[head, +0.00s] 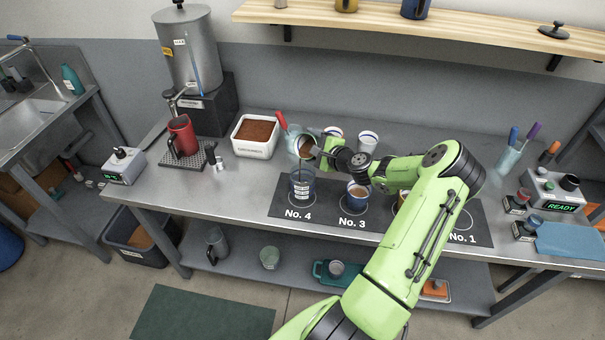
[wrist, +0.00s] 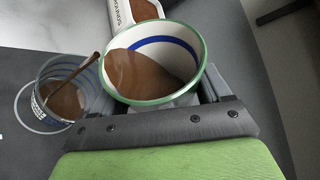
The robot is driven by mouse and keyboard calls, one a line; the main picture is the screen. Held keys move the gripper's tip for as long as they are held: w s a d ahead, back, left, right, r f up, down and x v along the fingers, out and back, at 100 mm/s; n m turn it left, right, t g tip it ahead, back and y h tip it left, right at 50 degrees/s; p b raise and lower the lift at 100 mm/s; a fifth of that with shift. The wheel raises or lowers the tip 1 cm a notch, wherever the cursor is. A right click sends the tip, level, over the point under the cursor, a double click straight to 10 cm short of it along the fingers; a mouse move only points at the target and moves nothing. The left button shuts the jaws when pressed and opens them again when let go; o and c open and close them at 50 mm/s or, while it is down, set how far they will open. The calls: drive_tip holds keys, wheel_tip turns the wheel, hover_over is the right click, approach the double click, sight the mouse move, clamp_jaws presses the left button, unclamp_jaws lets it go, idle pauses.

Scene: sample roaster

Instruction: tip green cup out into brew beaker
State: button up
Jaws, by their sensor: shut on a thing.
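My gripper (head: 327,150) is shut on the green cup (head: 306,147), a white cup with a green rim and a blue band inside. In the wrist view the cup (wrist: 151,62) is tilted to the left, with brown liquid inside reaching its lip. In the head view the beaker (head: 302,187) stands upright on the No. 4 spot, just below the cup. The fingertips are partly hidden by the cup.
Behind are a white bin (head: 254,150) of brown grounds and a white cup (head: 368,141). A red jug (head: 183,136) stands at left. My arm covers part of the mat (head: 325,229) near No. 2.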

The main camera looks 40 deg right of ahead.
drive_tip(key=shift+a+f+n+t+h+b, duration=0.1)
drive_tip(key=shift+f+n+t+h+b, duration=0.45)
drive_tip(key=shift+b, duration=2.25)
idle(1.1)
drive_tip(key=shift+r+n+h+b, duration=0.35)
drive_tip(key=shift+r+n+b, duration=0.1)
drive_tip(key=shift+n+b, duration=0.75)
idle(1.3)
drive_tip(key=shift+s+a+f+n+b, duration=0.15)
drive_tip(key=shift+f+n+b, duration=0.1)
drive_tip(key=shift+b, duration=0.95)
